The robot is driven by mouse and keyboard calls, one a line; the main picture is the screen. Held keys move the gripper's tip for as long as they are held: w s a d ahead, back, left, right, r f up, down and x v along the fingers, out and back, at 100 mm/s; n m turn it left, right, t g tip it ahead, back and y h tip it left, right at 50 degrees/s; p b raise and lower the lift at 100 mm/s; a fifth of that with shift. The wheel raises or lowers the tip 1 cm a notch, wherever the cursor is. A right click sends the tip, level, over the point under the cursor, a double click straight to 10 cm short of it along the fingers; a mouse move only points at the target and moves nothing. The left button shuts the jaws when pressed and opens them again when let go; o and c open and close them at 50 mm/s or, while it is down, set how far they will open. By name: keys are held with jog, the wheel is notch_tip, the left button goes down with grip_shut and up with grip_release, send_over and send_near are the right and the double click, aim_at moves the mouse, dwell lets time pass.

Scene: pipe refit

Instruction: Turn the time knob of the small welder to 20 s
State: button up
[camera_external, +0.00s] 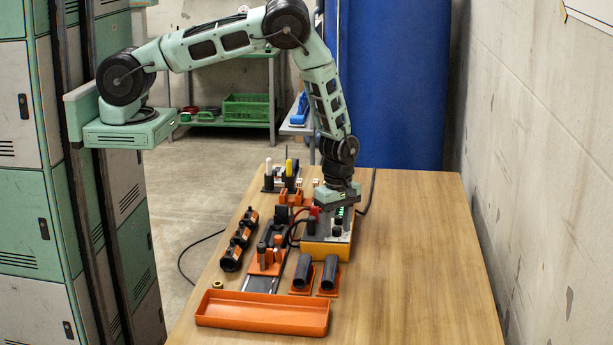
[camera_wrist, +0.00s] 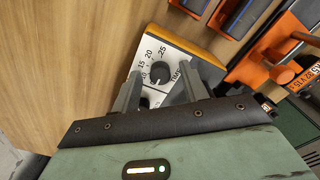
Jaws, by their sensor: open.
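The small welder (camera_external: 322,252) is a yellow-orange box with a pale top panel on the wooden table. In the wrist view its white panel (camera_wrist: 183,54) shows a black round time knob (camera_wrist: 160,74), with 15, 20 and 25 printed around it and lettering that looks like TIME beside it. The knob's pointer is too small to read surely. My gripper (camera_wrist: 166,80) is open, pointing down over the panel, one finger on each side of the knob. I cannot tell whether the fingers touch it. In the external view my gripper (camera_external: 335,205) hangs just above the welder.
Two black pipe pieces in orange holders (camera_external: 328,275) stand in front of the welder. An orange tray (camera_external: 262,313) lies at the table's front. Black fittings (camera_external: 237,245) and an orange-topped tool (camera_external: 267,260) stand to the left. The table's right side is clear.

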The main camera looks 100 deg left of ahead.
grip_shut()
